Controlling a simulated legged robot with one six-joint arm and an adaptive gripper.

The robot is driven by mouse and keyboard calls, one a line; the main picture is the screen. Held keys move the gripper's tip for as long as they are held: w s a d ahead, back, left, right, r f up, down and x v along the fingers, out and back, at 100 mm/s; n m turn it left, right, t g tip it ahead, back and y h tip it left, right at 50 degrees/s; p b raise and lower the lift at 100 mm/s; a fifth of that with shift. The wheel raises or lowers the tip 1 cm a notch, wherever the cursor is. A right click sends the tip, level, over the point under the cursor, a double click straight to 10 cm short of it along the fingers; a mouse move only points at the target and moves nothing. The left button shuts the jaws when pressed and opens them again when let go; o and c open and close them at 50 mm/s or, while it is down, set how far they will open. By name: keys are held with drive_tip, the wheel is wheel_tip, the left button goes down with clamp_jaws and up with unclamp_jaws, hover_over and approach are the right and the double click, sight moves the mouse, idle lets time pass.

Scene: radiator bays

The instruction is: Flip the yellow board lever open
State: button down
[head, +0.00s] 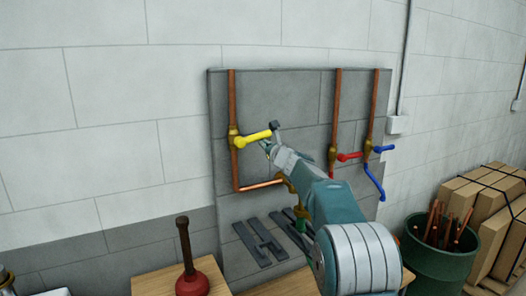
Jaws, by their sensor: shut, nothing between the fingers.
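The yellow lever (253,138) sits on a brass valve (234,140) on the left copper pipe (232,100) of the grey board (300,82). It points to the right, roughly crosswise to the upright pipe, with a slight upward tilt. My gripper (270,138) is shut and empty at the lever's right end. The fingers overlap the lever's tip in the picture; I cannot tell whether they touch it. My arm hides the lower middle of the board.
A red lever (350,156) and a blue lever (385,149) sit on pipes to the right. A plunger (190,270) stands on a wooden surface (155,279) at lower left. A green bin (440,255) and stacked boxes (490,215) stand at right.

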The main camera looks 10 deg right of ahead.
wheel_tip(320, 180, up, 2)
drive_tip(key=n, duration=0.3)
drive_tip(key=shift+a+r+n, duration=0.1)
drive_tip(key=shift+r+n, duration=0.15)
drive_tip(key=shift+n, duration=0.05)
drive_tip(key=s+a+r+n, duration=0.1)
drive_tip(key=a+r+n, duration=0.3)
drive_tip(key=n, duration=0.6)
drive_tip(key=shift+s+a+r+n+g, duration=0.15)
drive_tip(key=shift+a+r+n+g, duration=0.15)
drive_tip(key=shift+r, duration=0.25)
drive_tip(key=shift+d, duration=0.1)
